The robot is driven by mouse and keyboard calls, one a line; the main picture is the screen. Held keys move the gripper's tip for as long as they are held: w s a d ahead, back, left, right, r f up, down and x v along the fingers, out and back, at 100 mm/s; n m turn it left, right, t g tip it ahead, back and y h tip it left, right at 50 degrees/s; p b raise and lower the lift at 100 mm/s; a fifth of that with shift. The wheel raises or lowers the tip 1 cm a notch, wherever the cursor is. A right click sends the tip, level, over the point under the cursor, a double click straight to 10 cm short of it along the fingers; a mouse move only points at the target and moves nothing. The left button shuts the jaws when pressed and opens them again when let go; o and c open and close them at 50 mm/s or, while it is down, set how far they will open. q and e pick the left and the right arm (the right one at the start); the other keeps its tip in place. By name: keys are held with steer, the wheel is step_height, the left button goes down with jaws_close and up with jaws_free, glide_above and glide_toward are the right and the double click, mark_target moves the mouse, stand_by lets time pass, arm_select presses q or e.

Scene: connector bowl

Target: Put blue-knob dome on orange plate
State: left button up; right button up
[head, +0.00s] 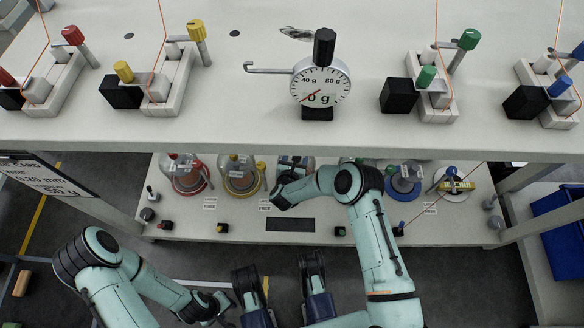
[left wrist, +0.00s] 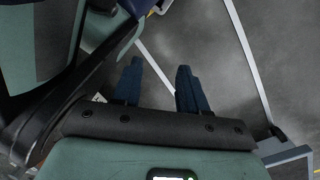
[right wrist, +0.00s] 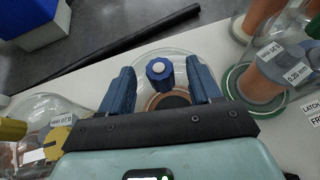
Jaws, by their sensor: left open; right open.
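In the right wrist view, the blue-knob dome (right wrist: 160,68) is clear glass with a blue knob on top. The orange plate (right wrist: 168,100) shows through and below the glass, so the dome appears to stand on it. My right gripper (right wrist: 160,80) is open, with one finger on each side of the knob, and I see no clear contact. In the head view my right arm hides most of this spot. My left gripper (left wrist: 158,78) is open and empty over the floor, away from the shelf.
A yellow-knob dome (right wrist: 60,140) stands to the left and a green plate (right wrist: 242,85) with a covered part to the right, both close by. The upper shelf (head: 200,122) overhangs the lower row. A blue plate (head: 404,185) lies farther right.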

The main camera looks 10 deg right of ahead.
arm_select(q)
steer(key=w+r+t+p, duration=0.2)
steer(key=w+r+p, duration=0.1)
steer(key=w, duration=0.3)
steer(key=shift+w+d+r, duration=0.35)
steer(key=shift+d+r, duration=0.1)
steer(key=shift+r, duration=0.25)
arm_select(e)
steer(key=v, duration=0.9)
steer(key=shift+s+a+r, duration=0.15)
steer(key=shift+s, duration=0.15)
arm_select(q)
steer(key=shift+s, duration=0.1)
